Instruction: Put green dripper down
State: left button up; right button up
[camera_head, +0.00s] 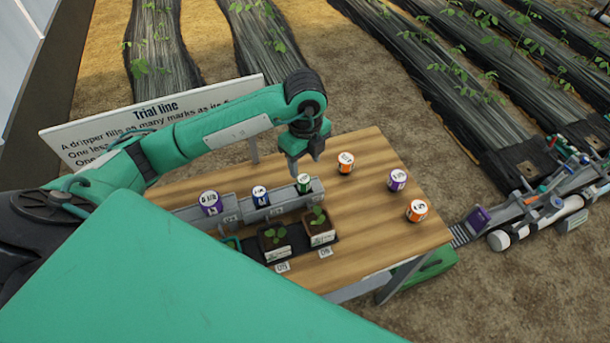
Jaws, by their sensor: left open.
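The green dripper (304,183) is a small green and white cylinder. It stands upright at the right end of the grey rack (283,207) on the wooden table. My left gripper (297,172) is open just above and slightly left of it, pointing down, and looks clear of it. A blue dripper (261,195) and a purple dripper (210,202) stand in the rack to the left. My right gripper is not in view.
Orange (346,163), purple (397,180) and orange (417,211) cylinders stand apart on the table (370,225). Potted seedlings (319,228) sit in front of the rack. A sign (75,140) stands behind. The table's right front is clear.

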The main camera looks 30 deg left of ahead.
aim_at(305, 180)
pick_arm(q)
jog(key=shift+r, duration=1.95)
